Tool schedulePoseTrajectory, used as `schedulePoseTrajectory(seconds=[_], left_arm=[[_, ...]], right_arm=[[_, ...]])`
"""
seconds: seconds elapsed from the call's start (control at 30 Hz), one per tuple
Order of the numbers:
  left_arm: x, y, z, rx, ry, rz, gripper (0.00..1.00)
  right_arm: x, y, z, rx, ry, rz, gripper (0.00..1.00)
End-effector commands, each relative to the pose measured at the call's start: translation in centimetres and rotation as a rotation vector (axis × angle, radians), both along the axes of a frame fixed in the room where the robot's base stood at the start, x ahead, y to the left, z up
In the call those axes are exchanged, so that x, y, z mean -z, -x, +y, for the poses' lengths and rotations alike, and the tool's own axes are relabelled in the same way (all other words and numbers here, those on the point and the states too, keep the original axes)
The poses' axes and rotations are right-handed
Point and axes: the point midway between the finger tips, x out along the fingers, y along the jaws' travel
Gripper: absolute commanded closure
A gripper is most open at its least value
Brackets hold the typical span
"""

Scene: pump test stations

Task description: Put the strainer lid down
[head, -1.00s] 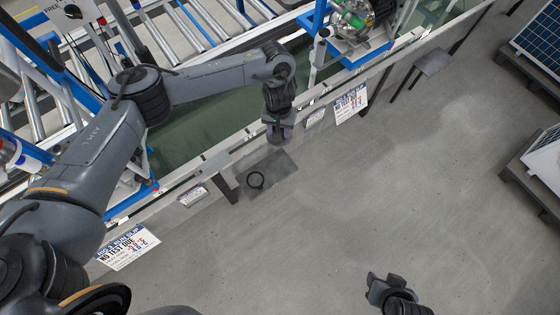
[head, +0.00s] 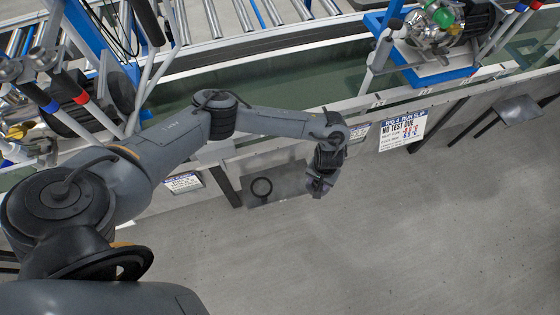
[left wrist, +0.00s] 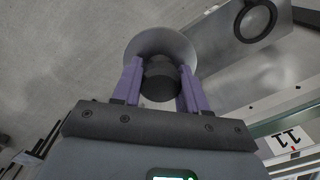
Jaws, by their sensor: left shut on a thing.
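My left gripper (head: 319,186) hangs just right of a small grey metal shelf (head: 288,185) fixed to the front of the bench. In the left wrist view its purple fingers (left wrist: 160,82) are shut on the dark round knob of the strainer lid. The lid (left wrist: 160,42) is a grey disc beyond the fingertips, over bare floor in that view. A black ring (head: 262,187) lies on the shelf; it also shows in the left wrist view (left wrist: 256,20), apart from the lid. The lid is hard to make out in the head view. My right gripper is out of view.
A pump on a blue-edged stand (head: 436,65) is at the upper right. Another small shelf (head: 518,109) sits farther right. The floor (head: 400,240) in front is clear.

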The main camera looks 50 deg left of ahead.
Motion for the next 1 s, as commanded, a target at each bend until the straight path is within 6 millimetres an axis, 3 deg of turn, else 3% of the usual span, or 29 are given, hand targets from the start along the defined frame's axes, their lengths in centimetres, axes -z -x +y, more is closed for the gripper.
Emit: schedulePoseTrajectory(seconds=[0.03, 0.27, 0.7, 1.0], left_arm=[[1.3, 0.3, -0.1, 0.001, 0.001, -0.001, 0.94], [3.4, 0.7, 0.8, 0.001, -0.002, -0.002, 0.94], [8.5, -1.3, 8.6, -0.001, -0.003, -0.002, 0.94], [9.7, -1.9, 11.1, 0.002, 0.0, -0.002, 0.94]], right_arm=[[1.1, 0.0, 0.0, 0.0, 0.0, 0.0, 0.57], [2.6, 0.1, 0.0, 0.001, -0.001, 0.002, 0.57], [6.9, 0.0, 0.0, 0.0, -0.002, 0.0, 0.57], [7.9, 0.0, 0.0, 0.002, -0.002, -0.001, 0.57]])
